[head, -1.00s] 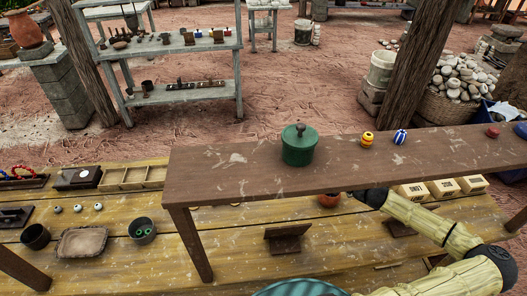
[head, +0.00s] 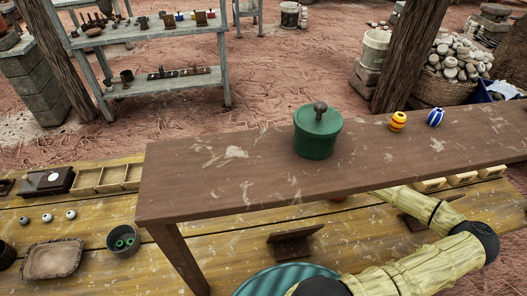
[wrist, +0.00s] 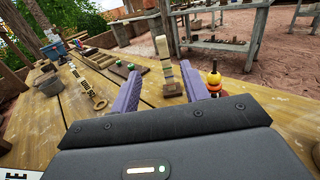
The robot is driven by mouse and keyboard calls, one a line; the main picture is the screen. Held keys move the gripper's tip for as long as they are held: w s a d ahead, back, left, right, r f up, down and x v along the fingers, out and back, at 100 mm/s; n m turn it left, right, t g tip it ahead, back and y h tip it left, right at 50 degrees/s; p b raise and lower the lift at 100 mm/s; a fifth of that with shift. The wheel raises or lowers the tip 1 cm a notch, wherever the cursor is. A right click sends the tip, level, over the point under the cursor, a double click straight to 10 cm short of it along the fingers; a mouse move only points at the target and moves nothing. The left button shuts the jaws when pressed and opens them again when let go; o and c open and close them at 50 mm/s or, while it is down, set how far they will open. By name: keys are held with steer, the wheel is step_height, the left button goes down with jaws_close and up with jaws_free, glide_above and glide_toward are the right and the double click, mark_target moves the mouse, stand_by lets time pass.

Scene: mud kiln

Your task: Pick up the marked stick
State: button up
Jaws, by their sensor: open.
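In the wrist view, the two purple fingers of my gripper (wrist: 161,70) stand wide apart with nothing between their tips. Beyond them, a pale upright wooden piece (wrist: 164,55) stands on the yellow plank bench (wrist: 140,88). To the left on the bench lies a long, narrow piece with dark and light marks (wrist: 78,75), with a ring-ended piece (wrist: 97,98) nearer to me; I cannot tell surely which is the marked stick. In the head view my forearm passes under the raised brown shelf, and my gripper is hidden there.
The brown shelf (head: 240,180) stands over the bench. A green lidded pot (head: 317,135), an orange-yellow bead (head: 398,121) and a blue-striped bead (head: 435,117) are on it. A dark grey cup (head: 123,241) and shallow brown dish (head: 52,260) are at left.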

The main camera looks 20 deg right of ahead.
steer(key=shift+s+r, duration=0.15)
steer(key=b+x, duration=0.3)
steer(key=x, duration=0.9)
steer(key=b+x, duration=0.1)
steer(key=x, duration=0.4)
steer(key=shift+w+d+r+b, duration=0.1)
steer(key=shift+w+r+b, duration=0.05)
steer(key=shift+w+b, duration=0.2)
